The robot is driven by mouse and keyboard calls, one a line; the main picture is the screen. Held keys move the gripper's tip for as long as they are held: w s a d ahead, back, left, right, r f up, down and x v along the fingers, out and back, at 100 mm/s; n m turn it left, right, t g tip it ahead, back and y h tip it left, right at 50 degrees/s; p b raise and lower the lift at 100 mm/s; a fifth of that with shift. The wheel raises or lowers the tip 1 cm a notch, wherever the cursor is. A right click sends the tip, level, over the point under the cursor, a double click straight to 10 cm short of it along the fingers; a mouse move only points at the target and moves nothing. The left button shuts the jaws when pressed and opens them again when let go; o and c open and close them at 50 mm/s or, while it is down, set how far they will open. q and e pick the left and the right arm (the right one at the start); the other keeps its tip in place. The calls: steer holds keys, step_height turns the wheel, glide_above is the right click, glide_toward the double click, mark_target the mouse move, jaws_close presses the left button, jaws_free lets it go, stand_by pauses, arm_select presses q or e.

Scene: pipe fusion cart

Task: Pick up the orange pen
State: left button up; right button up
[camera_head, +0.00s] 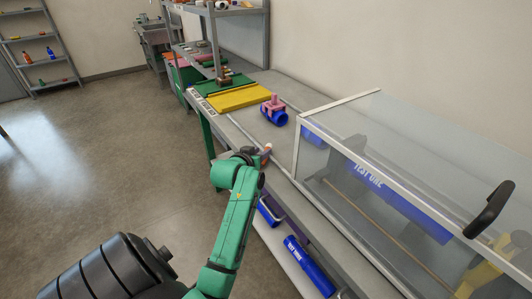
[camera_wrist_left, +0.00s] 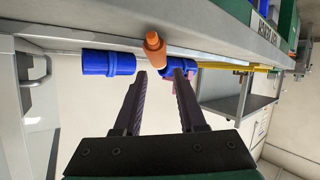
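My left gripper (camera_head: 262,152) is at the front edge of the workbench, seen from behind and partly hidden by its own wrist in the head view. In the left wrist view my left gripper (camera_wrist_left: 160,74) is open, with its two dark fingers apart and nothing between them. An orange, pen-like cylinder (camera_wrist_left: 155,45) shows just beyond the fingertips, close to the bench edge, with one end toward the camera. The gap between fingers and cylinder is hard to judge. I cannot make out the pen clearly in the head view. My right gripper is not in view.
Blue fittings (camera_wrist_left: 108,63) lie near the orange cylinder. A pink and blue part (camera_head: 273,111) and a yellow board (camera_head: 240,97) are farther back on the bench. A clear-walled case (camera_head: 350,155) stands to the right. Blue cylinders (camera_head: 308,264) lie on the shelf below.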

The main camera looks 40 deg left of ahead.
mark_target(268, 147)
arm_select(q)
steer(key=x, duration=0.3)
steer(key=p+x, duration=0.1)
steer(key=x, duration=0.1)
steer(key=shift+w+r, duration=0.2)
steer(key=shift+r, duration=0.05)
steer(key=shift+w+a+f, duration=0.1)
steer(key=shift+w+f, duration=0.2)
steer(key=shift+r, duration=0.1)
jaws_close()
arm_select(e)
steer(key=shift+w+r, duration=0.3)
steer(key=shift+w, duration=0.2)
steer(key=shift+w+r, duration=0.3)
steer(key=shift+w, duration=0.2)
